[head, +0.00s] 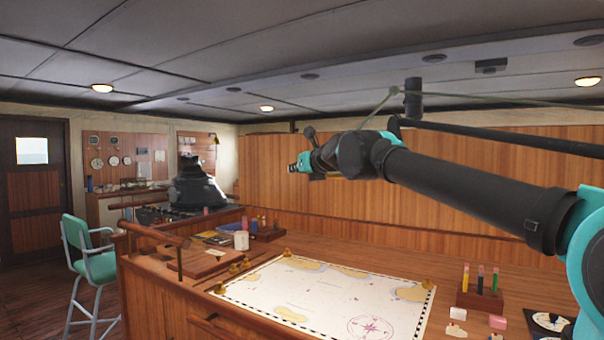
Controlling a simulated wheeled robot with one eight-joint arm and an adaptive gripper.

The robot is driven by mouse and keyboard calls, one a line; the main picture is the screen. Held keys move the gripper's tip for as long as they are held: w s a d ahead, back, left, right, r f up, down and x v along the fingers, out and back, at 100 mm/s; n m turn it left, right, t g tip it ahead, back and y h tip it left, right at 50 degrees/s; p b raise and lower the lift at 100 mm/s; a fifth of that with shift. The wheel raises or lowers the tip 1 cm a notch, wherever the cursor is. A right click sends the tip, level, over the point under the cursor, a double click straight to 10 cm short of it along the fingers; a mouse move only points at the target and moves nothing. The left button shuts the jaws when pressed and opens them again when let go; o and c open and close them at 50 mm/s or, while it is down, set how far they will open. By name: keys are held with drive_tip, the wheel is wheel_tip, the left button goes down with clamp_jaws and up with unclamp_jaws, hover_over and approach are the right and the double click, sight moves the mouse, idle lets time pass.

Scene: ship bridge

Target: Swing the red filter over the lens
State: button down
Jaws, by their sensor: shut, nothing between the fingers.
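My arm reaches in from the right edge, high above the chart table. At its far left end is my gripper (292,168), small, dark and teal in the head view. It is shut and holds nothing that I can see. I cannot make out a red filter or a lens; they may be hidden behind my arm or too small to tell. A pale thin jointed rod (450,95) runs from the right to an elbow and slants down behind my wrist. Whether it carries a lamp I cannot tell.
A chart (322,296) lies on the wooden table, held by brass weights. A pen block (480,295) and erasers are at right; a white mug (241,240) and books are at the back left. A black cylinder (413,98) hangs from the ceiling. A teal stool (90,255) stands left.

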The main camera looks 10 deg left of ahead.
drive_tip(key=s+d+f+m+t+h, duration=0.1)
drive_tip(key=d+f+m+t+h, duration=0.4)
drive_tip(key=d+f+t+h, duration=0.15)
drive_tip(key=x, duration=1.3)
drive_tip(key=shift+d+r, duration=0.2)
drive_tip(key=shift+d, duration=0.1)
drive_tip(key=shift+w+t+y, duration=0.1)
drive_tip(key=shift+t+y, duration=0.15)
drive_tip(key=shift+x, duration=1)
drive_tip(key=shift+f, duration=0.1)
